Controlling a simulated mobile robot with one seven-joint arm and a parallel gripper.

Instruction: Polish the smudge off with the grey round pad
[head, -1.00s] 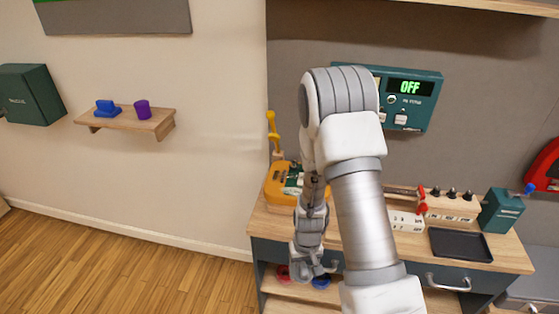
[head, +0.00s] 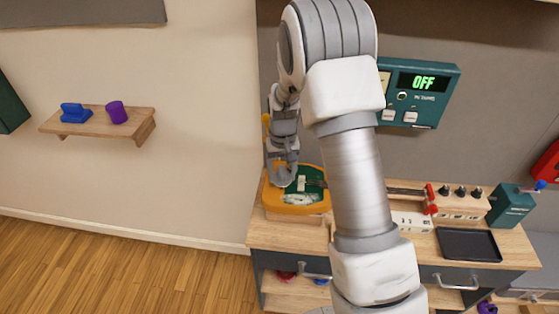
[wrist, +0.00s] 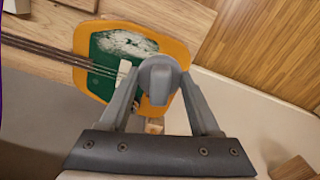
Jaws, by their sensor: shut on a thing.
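My gripper (head: 284,168) is shut on the grey round pad (wrist: 158,80), which shows between the two fingers in the wrist view. I cannot tell whether the pad touches the surface. The smudge is a whitish, patchy mark (wrist: 125,43) on the green panel, just beside the pad; it also shows in the head view (head: 298,199). Part of the panel is hidden behind the gripper and pad.
Dark strings (wrist: 45,50) run across the green panel, with a small white block (wrist: 124,70) beside them. A yellow upright handle stands behind. The bench (head: 285,236) also bears a black tray (head: 467,243) and a teal box (head: 511,206) at right. A teal display panel (head: 418,92) reads OFF.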

